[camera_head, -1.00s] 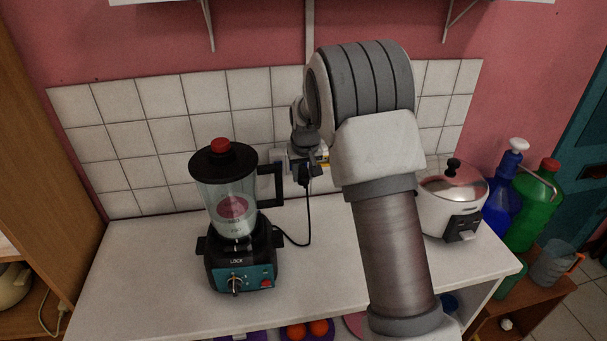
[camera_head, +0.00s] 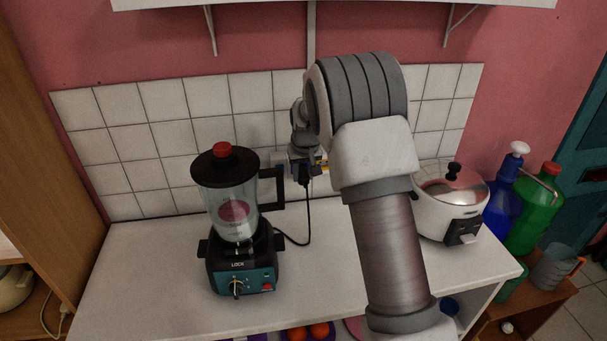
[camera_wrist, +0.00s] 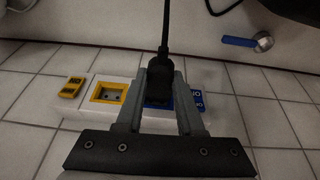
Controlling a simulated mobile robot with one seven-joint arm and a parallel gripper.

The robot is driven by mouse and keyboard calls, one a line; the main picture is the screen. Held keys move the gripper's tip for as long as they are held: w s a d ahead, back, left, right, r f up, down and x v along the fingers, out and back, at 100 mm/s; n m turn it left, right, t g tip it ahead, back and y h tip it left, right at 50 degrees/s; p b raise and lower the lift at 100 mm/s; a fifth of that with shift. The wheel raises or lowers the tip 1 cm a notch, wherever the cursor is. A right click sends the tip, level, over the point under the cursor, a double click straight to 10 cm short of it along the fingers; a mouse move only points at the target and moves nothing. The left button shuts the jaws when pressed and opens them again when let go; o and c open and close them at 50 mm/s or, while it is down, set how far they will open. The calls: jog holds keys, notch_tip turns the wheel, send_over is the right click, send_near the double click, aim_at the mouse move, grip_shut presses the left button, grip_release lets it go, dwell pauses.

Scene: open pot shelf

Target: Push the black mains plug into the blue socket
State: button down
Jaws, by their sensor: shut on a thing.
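My gripper (camera_wrist: 160,98) is shut on the black mains plug (camera_wrist: 160,78), whose cord runs up out of the wrist view. The plug covers most of the blue socket (camera_wrist: 168,104), which shows only around the plug and between my fingers. The plug looks lined up with the socket; I cannot tell how far its pins are in, as the contact is hidden. In the head view my gripper (camera_head: 305,172) is at the tiled wall behind the blender, and the black cord (camera_head: 309,215) hangs below it.
A yellow socket (camera_wrist: 109,93) and yellow switch (camera_wrist: 72,87) sit left of the blue one, with a blue switch (camera_wrist: 197,99) right of it. A blender (camera_head: 238,225) stands left on the counter (camera_head: 330,290); a rice cooker (camera_head: 449,205) stands right.

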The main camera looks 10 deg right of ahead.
aim_at(303, 179)
jog(key=shift+w, duration=0.75)
grip_release()
dwell(0.6)
jog(key=shift+r+p, duration=0.1)
jog(key=shift+p, duration=0.2)
jog(key=shift+p+v, duration=1.4)
jog(key=shift+v, duration=2.25)
